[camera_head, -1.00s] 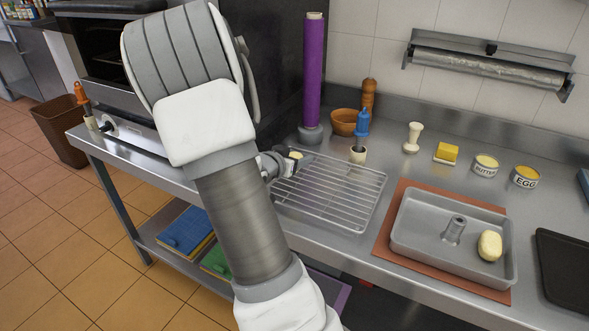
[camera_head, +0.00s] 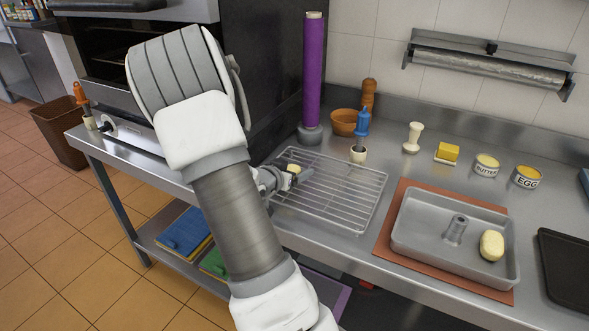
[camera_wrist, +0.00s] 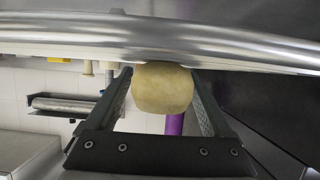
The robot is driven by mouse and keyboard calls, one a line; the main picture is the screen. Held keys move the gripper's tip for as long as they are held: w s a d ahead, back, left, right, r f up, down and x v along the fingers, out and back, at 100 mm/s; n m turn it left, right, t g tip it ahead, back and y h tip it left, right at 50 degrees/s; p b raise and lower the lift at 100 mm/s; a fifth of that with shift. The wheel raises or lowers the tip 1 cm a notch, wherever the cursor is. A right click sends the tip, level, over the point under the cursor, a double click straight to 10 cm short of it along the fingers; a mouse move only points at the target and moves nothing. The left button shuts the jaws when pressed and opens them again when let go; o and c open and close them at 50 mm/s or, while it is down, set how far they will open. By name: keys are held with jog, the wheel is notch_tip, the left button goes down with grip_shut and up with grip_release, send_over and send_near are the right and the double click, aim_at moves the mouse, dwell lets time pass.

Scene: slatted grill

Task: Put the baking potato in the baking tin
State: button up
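A pale yellow baking potato (camera_wrist: 163,88) sits between the two fingers of my gripper (camera_head: 294,177). In the wrist view the fingertips press against its sides, so my gripper is shut on it. In the head view this potato (camera_head: 293,168) is small and partly covered by the fingers, over the left end of the wire rack (camera_head: 335,200). I cannot tell its exact height above the rack. The grey baking tin (camera_head: 420,248) stands to the right on a reddish-brown mat (camera_head: 388,243). Another potato (camera_head: 491,245) lies in the tin's right part, beside its central tube.
A purple roll (camera_head: 313,75) on a stand, a blue-topped brush (camera_head: 361,125) and a brown bowl (camera_head: 345,122) stand behind the rack. A pestle, butter and labelled tubs line the back. A black tray (camera_head: 565,265) lies right of the tin.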

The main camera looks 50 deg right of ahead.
dwell(0.3)
